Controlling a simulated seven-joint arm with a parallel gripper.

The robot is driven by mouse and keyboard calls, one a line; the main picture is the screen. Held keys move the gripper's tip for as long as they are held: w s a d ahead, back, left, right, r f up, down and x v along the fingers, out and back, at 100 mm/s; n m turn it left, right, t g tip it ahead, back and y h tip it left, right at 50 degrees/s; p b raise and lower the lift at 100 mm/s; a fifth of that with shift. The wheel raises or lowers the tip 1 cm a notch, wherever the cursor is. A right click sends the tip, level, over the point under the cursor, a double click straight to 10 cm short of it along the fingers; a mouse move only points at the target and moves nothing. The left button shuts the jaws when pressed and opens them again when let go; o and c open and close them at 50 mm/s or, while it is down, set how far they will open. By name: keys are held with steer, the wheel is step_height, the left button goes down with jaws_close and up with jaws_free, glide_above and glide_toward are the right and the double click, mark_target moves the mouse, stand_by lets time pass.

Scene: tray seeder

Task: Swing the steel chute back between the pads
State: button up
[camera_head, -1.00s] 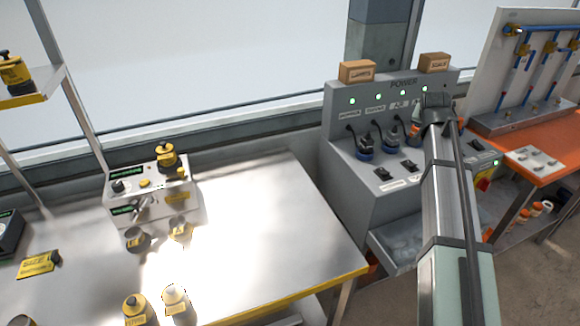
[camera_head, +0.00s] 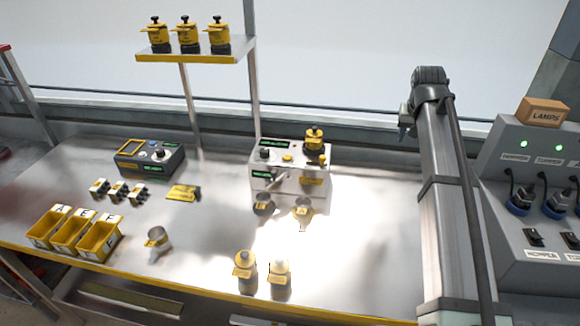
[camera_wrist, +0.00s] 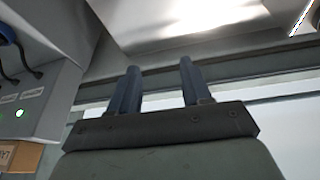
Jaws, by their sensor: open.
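A white device (camera_head: 288,168) stands on the steel bench. A short steel piece (camera_head: 272,183), probably the chute, sticks out from its front face. It is small and washed by glare, and I cannot make out the pads beside it. In the wrist view my gripper (camera_wrist: 160,68) is open and empty, its two dark fingers apart with nothing between them. In the head view the fingers are not clear; my arm rises to the right of the device, well apart from it.
Two cups (camera_head: 263,204) (camera_head: 303,211) sit close before the device, and two yellow-labelled bottles (camera_head: 245,272) (camera_head: 280,279) stand at the bench's front edge. A shelf (camera_head: 195,54) with three pots rises behind. Yellow bins (camera_head: 99,240) are at left; the power panel (camera_head: 525,190) is right.

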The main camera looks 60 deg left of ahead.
steer(key=s+a+r+n+g, duration=0.2)
steer(key=s+a+n, duration=0.2)
steer(key=s+a, duration=1)
steer(key=r+n+g+h, duration=0.1)
steer(key=n+h, duration=0.1)
steer(key=n, duration=0.2)
glide_above(274, 171)
step_height(274, 171, down, 13)
steer(key=shift+d+r, duration=0.1)
steer(key=shift+r, duration=0.1)
jaws_close()
